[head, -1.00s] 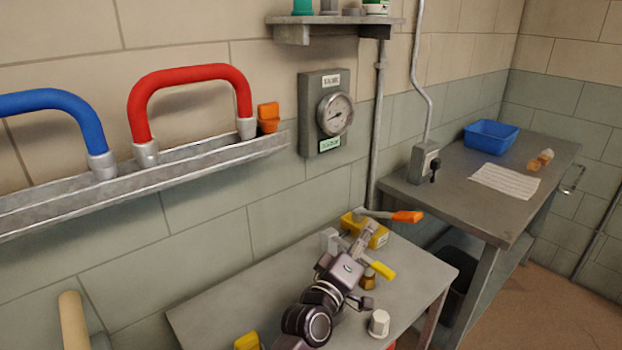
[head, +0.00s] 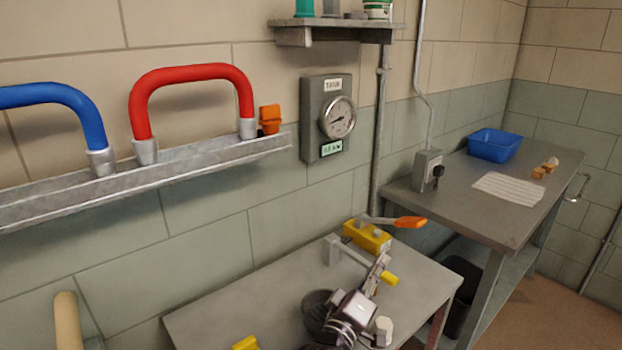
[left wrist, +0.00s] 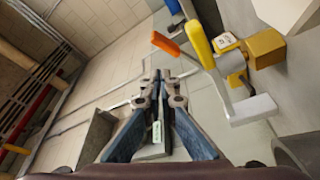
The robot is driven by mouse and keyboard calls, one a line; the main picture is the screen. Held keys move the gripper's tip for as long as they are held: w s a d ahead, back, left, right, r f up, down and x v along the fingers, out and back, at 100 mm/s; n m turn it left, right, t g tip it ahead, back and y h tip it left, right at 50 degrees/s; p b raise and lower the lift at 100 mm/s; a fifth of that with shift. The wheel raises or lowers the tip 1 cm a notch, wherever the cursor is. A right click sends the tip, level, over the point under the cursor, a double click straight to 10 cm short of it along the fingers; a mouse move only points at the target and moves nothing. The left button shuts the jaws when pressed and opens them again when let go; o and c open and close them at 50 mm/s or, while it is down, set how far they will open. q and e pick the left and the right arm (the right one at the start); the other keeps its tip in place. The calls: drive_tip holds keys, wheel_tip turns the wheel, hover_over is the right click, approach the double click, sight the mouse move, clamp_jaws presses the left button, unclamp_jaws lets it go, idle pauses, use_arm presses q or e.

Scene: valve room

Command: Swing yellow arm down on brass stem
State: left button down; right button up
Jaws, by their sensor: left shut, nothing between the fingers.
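The yellow-ended grey arm (head: 390,280) runs from a grey bracket (head: 333,250) on the near bench. In the head view my left gripper (head: 381,262) covers part of it. In the left wrist view its yellow grip (left wrist: 198,42) is right of and above the fingertips (left wrist: 160,76). The left fingers are shut and empty, beside the arm; I cannot tell whether they touch it. The brass stem is hidden in the head view, and I cannot pick it out surely in the wrist view. My right gripper is not in view.
A yellow block (head: 367,237) with an orange-gripped lever (head: 410,222) stands just behind. A white knob (head: 384,331) is close to my left wrist. A wall gauge (head: 338,118) hangs above. The far bench holds a blue bin (head: 494,145) and paper (head: 510,188).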

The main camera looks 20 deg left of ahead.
use_arm(q)
drive_tip(key=v, duration=1.2)
idle(0.5)
